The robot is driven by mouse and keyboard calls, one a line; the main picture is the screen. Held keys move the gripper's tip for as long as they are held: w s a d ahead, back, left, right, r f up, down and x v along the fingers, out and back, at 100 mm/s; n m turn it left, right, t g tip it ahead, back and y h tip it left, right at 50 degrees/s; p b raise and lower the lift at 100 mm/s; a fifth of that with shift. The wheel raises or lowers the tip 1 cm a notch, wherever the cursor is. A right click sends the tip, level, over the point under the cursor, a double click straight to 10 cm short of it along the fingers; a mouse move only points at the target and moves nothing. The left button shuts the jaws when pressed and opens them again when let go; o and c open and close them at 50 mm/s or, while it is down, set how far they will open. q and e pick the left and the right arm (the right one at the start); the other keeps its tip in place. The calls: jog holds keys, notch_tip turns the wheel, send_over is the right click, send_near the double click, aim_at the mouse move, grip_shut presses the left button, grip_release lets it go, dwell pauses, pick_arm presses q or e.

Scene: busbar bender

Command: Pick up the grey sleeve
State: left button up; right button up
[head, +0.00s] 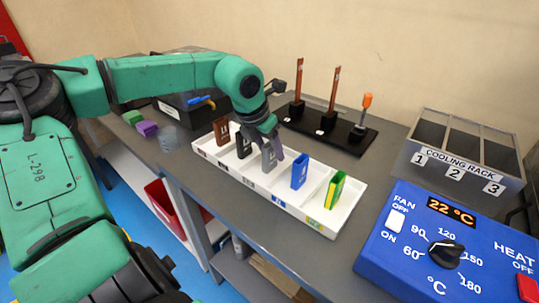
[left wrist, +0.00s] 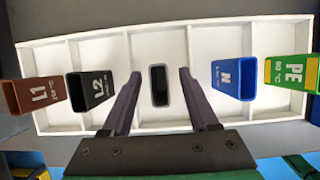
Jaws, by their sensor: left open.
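The grey sleeve (head: 270,155) stands upright in the middle compartment of the white tray (head: 321,218). In the left wrist view its dark open top (left wrist: 159,86) shows end-on. My left gripper (head: 271,142) is open above the tray at the grey sleeve. In the left wrist view its two fingers (left wrist: 160,76) lie on either side of the sleeve with gaps to both. Its height against the sleeve's top is hard to tell. My right gripper is not in view.
Brown L1 (left wrist: 38,95) and black L2 (left wrist: 90,91) sleeves stand on one side, blue N (left wrist: 231,80) and green-yellow PE (left wrist: 291,73) on the other. A black stand (head: 350,138) with upright bars is behind. The cooling rack (head: 456,165) and blue control box (head: 421,262) are right.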

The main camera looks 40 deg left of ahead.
pick_arm(q)
jog(key=x, duration=0.3)
jog(key=shift+r, duration=0.1)
grip_shut()
notch_tip(320, 180, up, 20)
jog(key=p, duration=0.1)
dwell(0.4)
